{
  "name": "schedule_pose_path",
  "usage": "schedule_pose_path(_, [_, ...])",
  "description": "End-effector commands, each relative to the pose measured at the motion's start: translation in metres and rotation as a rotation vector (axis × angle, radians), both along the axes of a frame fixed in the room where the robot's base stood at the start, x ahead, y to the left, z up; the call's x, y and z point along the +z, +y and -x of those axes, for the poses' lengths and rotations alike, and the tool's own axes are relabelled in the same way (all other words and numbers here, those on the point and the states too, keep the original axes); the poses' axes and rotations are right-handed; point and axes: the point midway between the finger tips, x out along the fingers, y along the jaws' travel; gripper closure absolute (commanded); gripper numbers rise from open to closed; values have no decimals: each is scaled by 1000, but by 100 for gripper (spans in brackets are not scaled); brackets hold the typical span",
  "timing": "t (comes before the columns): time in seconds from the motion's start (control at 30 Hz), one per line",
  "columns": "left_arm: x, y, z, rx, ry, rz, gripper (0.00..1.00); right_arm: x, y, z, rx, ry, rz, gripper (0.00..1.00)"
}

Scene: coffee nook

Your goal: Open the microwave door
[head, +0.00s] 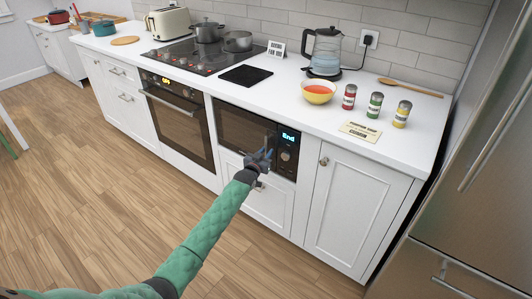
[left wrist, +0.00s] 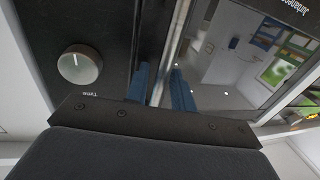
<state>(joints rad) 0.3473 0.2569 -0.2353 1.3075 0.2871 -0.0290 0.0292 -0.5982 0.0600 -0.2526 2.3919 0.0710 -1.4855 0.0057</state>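The microwave (head: 230,128) is built in under the counter, with its dark glass door shut. The door's upright metal handle bar (left wrist: 174,45) runs between the two blue fingers of my left gripper (left wrist: 161,88). In the head view my left gripper (head: 262,157) is at the door's right side and hides part of the handle. A round knob (left wrist: 80,65) shows left of the handle in the left wrist view. My right gripper is not in view.
An oven (head: 180,120) is left of the microwave, and a white cabinet (head: 345,215) is to its right. A steel fridge (head: 480,170) stands at the far right. A bowl (head: 318,92), kettle (head: 325,50) and spice jars are on the counter above. The wooden floor (head: 100,180) in front is clear.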

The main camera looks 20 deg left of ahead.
Motion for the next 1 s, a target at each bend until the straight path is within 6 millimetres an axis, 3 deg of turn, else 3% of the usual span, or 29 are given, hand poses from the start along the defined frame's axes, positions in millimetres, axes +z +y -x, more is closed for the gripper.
schedule_pose_path(0.3, [0,0,-2,0,0,1,75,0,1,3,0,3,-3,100])
schedule_pose_path(0.47, [0,0,-2,0,0,1,100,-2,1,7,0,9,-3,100])
schedule_pose_path(0.77, [0,1,-1,-2,0,0,100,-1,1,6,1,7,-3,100])
schedule_pose_path(1.0, [0,12,14,-19,1,-2,100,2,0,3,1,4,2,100])
